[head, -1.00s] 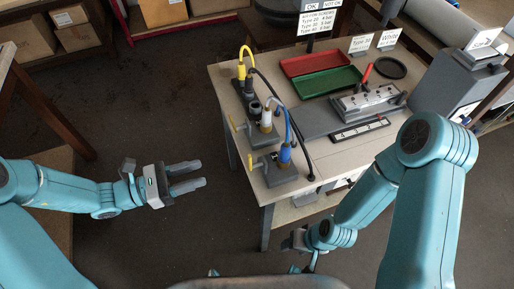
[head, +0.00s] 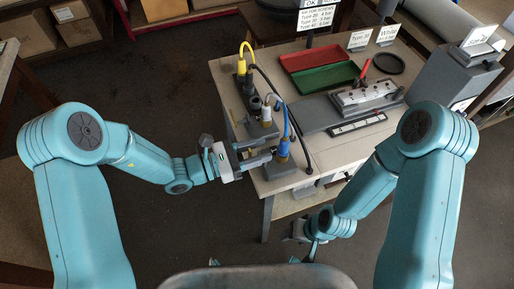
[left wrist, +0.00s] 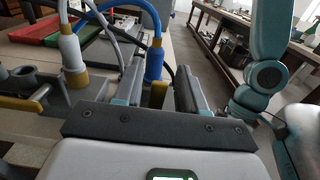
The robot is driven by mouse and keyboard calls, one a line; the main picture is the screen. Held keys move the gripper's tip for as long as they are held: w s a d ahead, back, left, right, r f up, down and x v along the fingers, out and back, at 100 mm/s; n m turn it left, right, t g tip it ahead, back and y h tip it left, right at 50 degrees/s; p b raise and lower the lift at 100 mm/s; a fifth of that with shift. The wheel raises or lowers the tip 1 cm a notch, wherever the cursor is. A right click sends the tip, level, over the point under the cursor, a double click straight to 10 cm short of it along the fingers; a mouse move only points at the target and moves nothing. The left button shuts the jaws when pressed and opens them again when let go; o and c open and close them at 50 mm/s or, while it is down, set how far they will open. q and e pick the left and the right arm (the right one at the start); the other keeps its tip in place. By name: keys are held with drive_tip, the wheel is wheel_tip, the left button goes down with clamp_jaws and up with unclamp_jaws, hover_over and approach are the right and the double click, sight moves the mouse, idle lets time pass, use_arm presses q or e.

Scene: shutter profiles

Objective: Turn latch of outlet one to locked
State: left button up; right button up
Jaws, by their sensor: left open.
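The outlets stand in a row along the table's left edge, with a yellow hose plug (head: 242,65), a grey-white plug (head: 266,115) and a blue plug (head: 284,147). I cannot tell from the frames which is outlet one. My left gripper (head: 262,153) is open at the blue-plug outlet. In the left wrist view, a yellow latch (left wrist: 157,94) stands between its two apart fingers (left wrist: 158,91), in front of the blue plug (left wrist: 153,64); contact cannot be told. Another yellow latch (left wrist: 24,103) shows at left. My right gripper (head: 299,232) hangs low by the table's front, its fingers unclear.
A red tray (head: 305,54) and a green tray (head: 324,77) lie at the back of the table. The black cable (head: 300,140) hangs close to the blue plug.

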use_arm(q)
drive_tip(key=shift+w, duration=0.2)
drive_tip(key=shift+c, duration=0.6)
drive_tip(key=shift+s, duration=0.1)
clamp_jaws()
